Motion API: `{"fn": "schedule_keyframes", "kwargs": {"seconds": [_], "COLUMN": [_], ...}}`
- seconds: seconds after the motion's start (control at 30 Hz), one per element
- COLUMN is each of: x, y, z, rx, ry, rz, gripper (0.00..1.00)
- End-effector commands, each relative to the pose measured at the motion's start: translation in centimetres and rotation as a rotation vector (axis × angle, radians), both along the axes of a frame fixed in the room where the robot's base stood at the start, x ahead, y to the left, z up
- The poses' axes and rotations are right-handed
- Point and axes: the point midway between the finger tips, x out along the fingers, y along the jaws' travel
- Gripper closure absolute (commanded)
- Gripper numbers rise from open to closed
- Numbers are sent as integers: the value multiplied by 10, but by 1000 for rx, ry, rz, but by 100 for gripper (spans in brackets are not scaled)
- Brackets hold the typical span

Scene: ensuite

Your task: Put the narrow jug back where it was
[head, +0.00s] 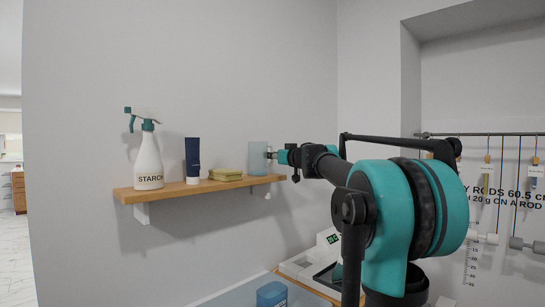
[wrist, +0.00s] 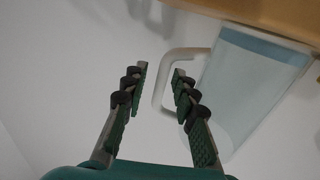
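A pale blue, see-through jug (head: 258,157) stands upright at the right end of the wooden wall shelf (head: 172,192). In the wrist view the jug (wrist: 245,85) is at the right, with its pale handle (wrist: 160,82) facing my gripper. My gripper (wrist: 160,73) is open, and the handle's upright bar shows between its two fingers, with gaps visible on both sides. In the head view my gripper (head: 275,155) is at the jug's right side. Its fingertips are too small there to tell whether they touch the handle.
On the shelf, left of the jug, are a yellow-green folded cloth or sponge stack (head: 225,174), a dark blue tube (head: 192,160) and a starch spray bottle (head: 148,160). A blue container (head: 271,294) is below, near a scale (head: 328,238). Rods hang from a rail (head: 485,134) at right.

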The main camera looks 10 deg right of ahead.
Motion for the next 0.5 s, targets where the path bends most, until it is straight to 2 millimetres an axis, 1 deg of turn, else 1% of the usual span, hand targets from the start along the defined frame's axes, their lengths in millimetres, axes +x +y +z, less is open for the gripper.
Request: {"fn": "schedule_keyframes", "kwargs": {"seconds": [0.27, 0.37, 0.5], "x": [0, -9, -31], "y": [0, -4, -14], "z": [3, 3, 3], "rx": [0, 0, 0], "ry": [0, 0, 0], "rz": [0, -1, -3], "gripper": [72, 72, 72]}}
